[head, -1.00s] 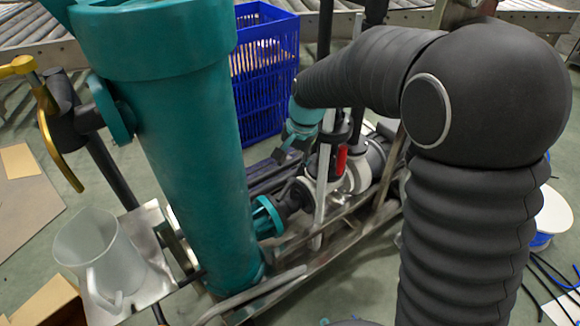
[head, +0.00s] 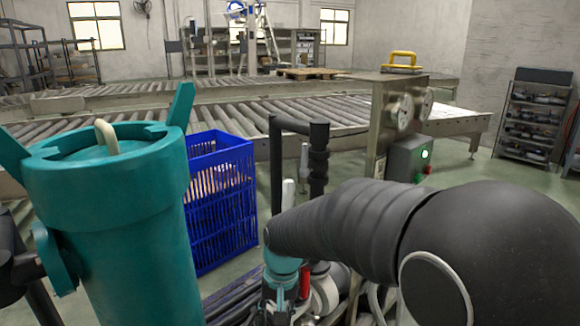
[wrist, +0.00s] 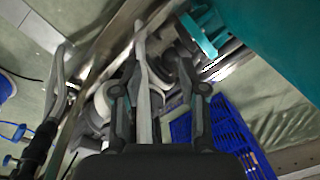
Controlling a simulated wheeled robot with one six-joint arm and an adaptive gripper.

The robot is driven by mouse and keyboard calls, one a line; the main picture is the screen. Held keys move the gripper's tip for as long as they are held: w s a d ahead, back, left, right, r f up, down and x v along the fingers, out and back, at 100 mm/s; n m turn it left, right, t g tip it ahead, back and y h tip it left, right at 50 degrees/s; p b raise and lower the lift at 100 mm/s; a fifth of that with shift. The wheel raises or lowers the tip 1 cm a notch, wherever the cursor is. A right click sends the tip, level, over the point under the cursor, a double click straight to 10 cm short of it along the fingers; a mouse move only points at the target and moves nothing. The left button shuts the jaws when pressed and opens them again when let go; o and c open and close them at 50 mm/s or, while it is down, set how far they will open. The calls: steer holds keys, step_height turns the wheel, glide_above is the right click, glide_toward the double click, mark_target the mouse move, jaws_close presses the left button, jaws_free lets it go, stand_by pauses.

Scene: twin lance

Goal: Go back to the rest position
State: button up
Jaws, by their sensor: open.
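My gripper (wrist: 158,98) is open in the wrist view, its two dark fingers spread apart. A pale grey-white lever (wrist: 143,80) runs lengthwise between the fingers; I cannot tell whether it touches either one.
The large teal housing (head: 130,220) stands close on the left. A blue crate (head: 222,205) is behind it and shows in the wrist view (wrist: 225,130). Black pipes (head: 318,160) and a gauge panel (head: 385,110) rise behind my arm. Roller conveyors (head: 290,115) cross the back.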

steer(key=s+d+r+t+p, duration=0.1)
steer(key=s+d+r+t, duration=0.1)
steer(key=s+d+r, duration=0.5)
steer(key=s+d+r+t+h, duration=0.1)
steer(key=s+d+r+t, duration=0.2)
steer(key=s+d+r, duration=0.4)
steer(key=s+d, duration=0.3)
steer(key=d, duration=0.2)
steer(key=shift+m+p, duration=0.4)
stand_by(1.8)
